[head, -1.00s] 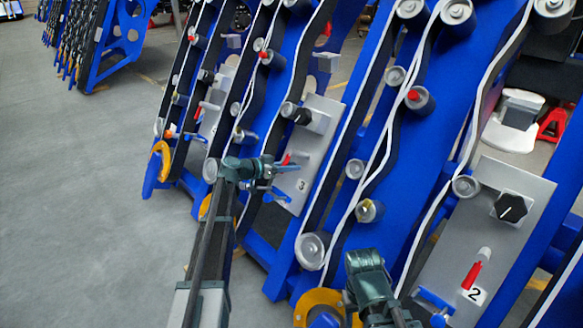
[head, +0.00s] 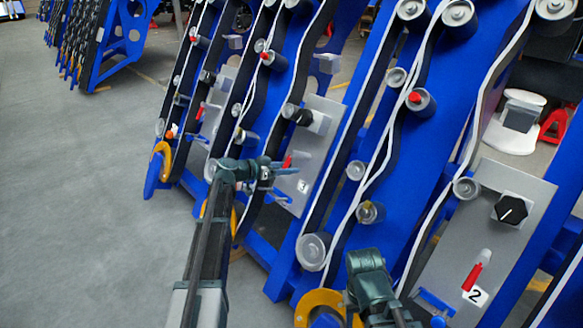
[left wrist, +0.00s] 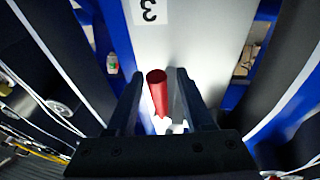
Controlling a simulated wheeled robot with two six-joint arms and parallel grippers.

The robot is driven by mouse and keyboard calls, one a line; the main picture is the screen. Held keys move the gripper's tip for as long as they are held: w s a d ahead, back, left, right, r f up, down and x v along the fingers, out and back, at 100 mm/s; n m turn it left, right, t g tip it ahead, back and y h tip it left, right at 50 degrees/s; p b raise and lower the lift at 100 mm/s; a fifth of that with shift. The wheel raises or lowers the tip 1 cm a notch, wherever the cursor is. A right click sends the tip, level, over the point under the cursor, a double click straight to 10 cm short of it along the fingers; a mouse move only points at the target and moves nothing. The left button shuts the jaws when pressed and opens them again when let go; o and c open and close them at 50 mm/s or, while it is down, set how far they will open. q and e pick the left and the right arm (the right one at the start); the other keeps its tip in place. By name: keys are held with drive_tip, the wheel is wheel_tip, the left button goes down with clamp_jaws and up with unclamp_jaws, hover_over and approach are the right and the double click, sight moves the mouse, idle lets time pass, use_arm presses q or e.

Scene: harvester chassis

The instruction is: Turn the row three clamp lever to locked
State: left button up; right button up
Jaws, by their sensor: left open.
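The row three clamp lever, a red handle (head: 288,161), is on the grey panel (head: 316,150) labelled 3. In the left wrist view, the red lever (left wrist: 157,92) stands between the two dark fingers, pointing up and a little left, with a pale base below. My left gripper (head: 290,171) is open at the lever in the head view; in the wrist view its fingers (left wrist: 156,100) lie on either side of it. Whether a finger touches it I cannot tell.
Another grey panel labelled 2 (head: 475,296) has its own red lever (head: 476,270) and a black knob (head: 510,209). Blue frames with rollers and white-edged belts stand close on both sides. The grey floor (head: 90,200) at left is clear.

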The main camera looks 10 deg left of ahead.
use_arm(q)
drive_tip(key=p+v, duration=0.3)
drive_tip(key=v, duration=0.9)
drive_tip(key=shift+s, duration=0.15)
drive_tip(key=s+d+f+g+y+p, duration=0.1)
drive_tip(key=s+d+f+g, duration=0.1)
drive_tip(key=s+d, duration=0.3)
drive_tip(key=s+d+f+g+p, duration=0.1)
drive_tip(key=s+d+f+g, duration=0.15)
drive_tip(key=d, duration=0.45)
drive_tip(key=s+d+f+g+y+p, duration=0.1)
drive_tip(key=s+d+f+g, duration=0.15)
drive_tip(key=d, duration=0.45)
drive_tip(key=s+d+f+n+g+y+p, duration=0.1)
drive_tip(key=s+d+n+g+y+p, duration=0.3)
drive_tip(key=s, duration=0.7)
drive_tip(key=s+d+f+y+b, duration=0.15)
drive_tip(key=s+y, duration=0.35)
drive_tip(key=s, duration=0.5)
wheel_tip(320, 180, up, 38)
drive_tip(key=p, duration=3.8)
drive_tip(key=shift+s+y+p, duration=0.25)
drive_tip(key=shift+y+p, duration=0.05)
